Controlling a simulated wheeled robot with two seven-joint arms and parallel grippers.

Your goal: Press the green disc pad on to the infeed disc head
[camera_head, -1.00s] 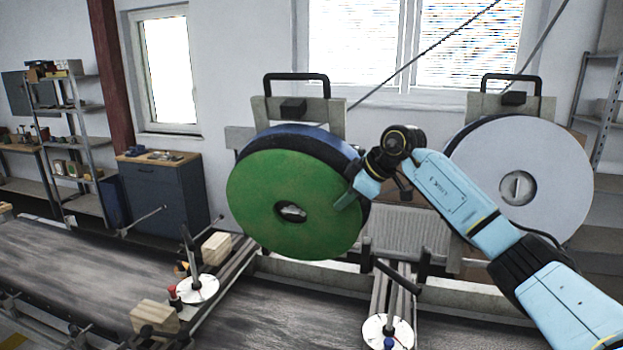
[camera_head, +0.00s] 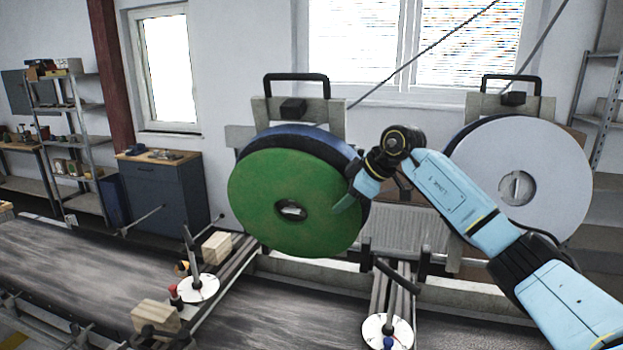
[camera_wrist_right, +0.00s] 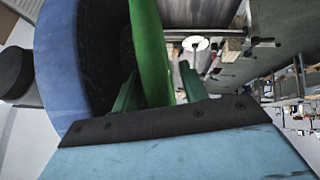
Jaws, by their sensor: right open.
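The green disc pad (camera_head: 262,190) is a thick round plate with a centre hole. It stands nearly upright in front of the infeed disc head (camera_head: 320,143), whose blue rim shows behind its upper edge. In the right wrist view, the pad (camera_wrist_right: 149,45) is seen edge-on beside the head's dark face and blue rim (camera_wrist_right: 58,60). I cannot tell whether they touch all round. My right gripper (camera_head: 345,203) is at the pad's right edge. Its green fingers (camera_wrist_right: 157,92) are open, one on each side of the pad's edge. My left gripper is not in view.
A second disc head with a pale grey face (camera_head: 550,175) stands to the right, behind my right arm. The conveyor belt (camera_head: 90,265) runs below. White round plates (camera_head: 198,289) with rods and wooden blocks (camera_head: 155,316) stand along the rails at the front.

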